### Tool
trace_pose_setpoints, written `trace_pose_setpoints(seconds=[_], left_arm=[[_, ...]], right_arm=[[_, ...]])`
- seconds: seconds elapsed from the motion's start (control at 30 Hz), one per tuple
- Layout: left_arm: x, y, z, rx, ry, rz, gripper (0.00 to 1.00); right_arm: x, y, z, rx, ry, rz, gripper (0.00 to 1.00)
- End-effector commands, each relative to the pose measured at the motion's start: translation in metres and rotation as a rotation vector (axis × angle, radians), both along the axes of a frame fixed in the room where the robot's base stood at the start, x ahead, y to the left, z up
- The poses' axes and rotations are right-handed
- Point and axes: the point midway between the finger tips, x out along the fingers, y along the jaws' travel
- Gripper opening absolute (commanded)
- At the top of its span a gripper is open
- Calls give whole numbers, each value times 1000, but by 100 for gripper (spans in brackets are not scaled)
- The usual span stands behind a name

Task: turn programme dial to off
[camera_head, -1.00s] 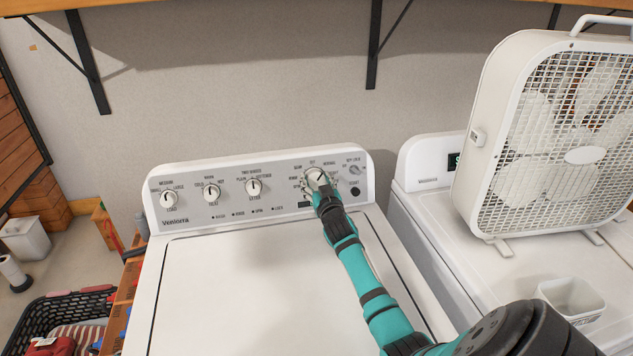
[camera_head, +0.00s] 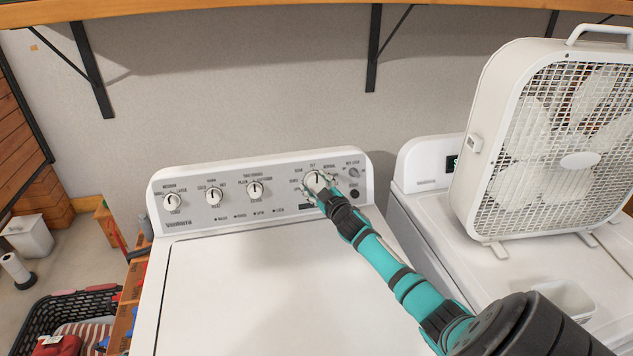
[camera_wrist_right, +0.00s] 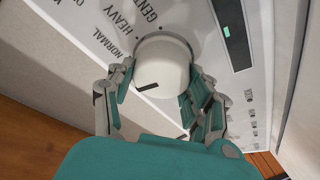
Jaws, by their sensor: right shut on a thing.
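The programme dial (camera_head: 315,177) is a round white knob at the right part of the washer's control panel (camera_head: 285,204). The word OFF stands above it. My right gripper (camera_head: 322,188) is at the dial from the lower right and hides part of it. In the right wrist view the dial (camera_wrist_right: 163,68) sits between the two fingers of the right gripper (camera_wrist_right: 158,108), which is shut on it. A dark mark shows on the dial's side; HEAVY, NORMAL and part of GENTLE are readable around it. My left gripper is not in view.
Three similar knobs sit left on the panel, one at the far left (camera_head: 173,203). A box fan (camera_head: 478,150) stands on the white machine to the right, by a white bin (camera_head: 565,300). The washer lid (camera_head: 255,290) is clear. A black basket (camera_head: 45,325) is at lower left.

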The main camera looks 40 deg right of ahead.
Motion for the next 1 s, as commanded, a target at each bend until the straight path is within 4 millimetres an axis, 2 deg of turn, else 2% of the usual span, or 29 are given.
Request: trace_pose_setpoints(seconds=[0.3,0.73,0.77,0.9,1.0], left_arm=[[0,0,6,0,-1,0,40],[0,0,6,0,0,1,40],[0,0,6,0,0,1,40],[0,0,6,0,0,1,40],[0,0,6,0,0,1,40]], right_arm=[[0,0,0,-73,42,27,20],[0,1,-1,-80,44,30,20],[0,1,-1,-80,44,30,56],[0,1,-1,-80,44,30,74],[0,0,-1,-79,44,30,77]])
